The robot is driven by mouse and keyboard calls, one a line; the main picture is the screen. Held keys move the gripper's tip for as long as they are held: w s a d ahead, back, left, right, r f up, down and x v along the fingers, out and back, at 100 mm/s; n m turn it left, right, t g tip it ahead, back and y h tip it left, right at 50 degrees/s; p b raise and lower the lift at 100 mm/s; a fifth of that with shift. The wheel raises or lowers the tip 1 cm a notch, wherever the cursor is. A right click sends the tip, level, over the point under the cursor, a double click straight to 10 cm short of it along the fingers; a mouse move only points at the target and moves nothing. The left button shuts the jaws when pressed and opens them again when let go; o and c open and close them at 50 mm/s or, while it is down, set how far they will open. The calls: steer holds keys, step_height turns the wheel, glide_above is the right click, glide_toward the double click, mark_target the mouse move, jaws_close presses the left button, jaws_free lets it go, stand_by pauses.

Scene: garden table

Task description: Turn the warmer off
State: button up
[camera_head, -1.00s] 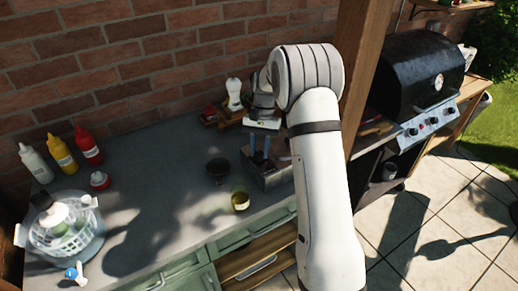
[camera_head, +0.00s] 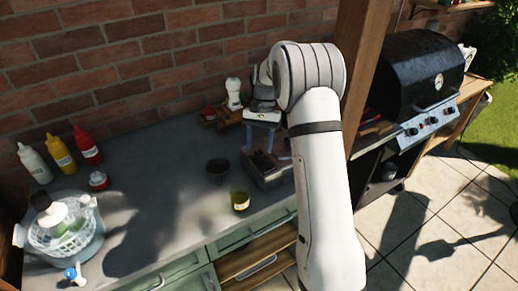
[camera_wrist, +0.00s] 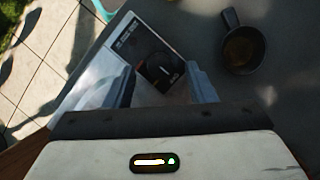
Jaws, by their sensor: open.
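The warmer (camera_head: 268,178) is a grey box on the counter, right of centre in the head view, partly hidden behind my arm. In the wrist view its dark front panel (camera_wrist: 130,42) carries a round black knob (camera_wrist: 158,68) with a pale pointer line and small markings too small to read. My gripper (camera_head: 262,140) is above the warmer in the head view. In the wrist view my gripper (camera_wrist: 162,82) is open and empty, with one blue-grey finger on each side of the knob. I cannot tell how far the fingertips are from it.
A dark pan or cup (camera_wrist: 240,48) stands beside the warmer, with a yellowish jar (camera_head: 240,201) in front. Squeeze bottles (camera_head: 62,153) and a white basket (camera_head: 60,235) are at the left. A wooden post (camera_head: 357,75) and a grill (camera_head: 420,75) are at the right.

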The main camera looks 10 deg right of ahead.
steer(key=v, duration=0.5)
steer(key=shift+w+d+r+b, duration=0.1)
steer(key=shift+r+b, duration=0.2)
steer(key=shift+r, duration=0.05)
steer(key=s+a+r+n+t, duration=0.1)
steer(key=s+r+t, duration=0.1)
steer(key=s+r, duration=0.6)
steer(key=s+f+n+t+h, duration=0.2)
steer(key=s+n+t, duration=0.2)
steer(key=s, duration=2)
steer(key=shift+a+t, duration=0.35)
steer(key=shift+t, duration=0.45)
steer(key=shift+f, duration=0.1)
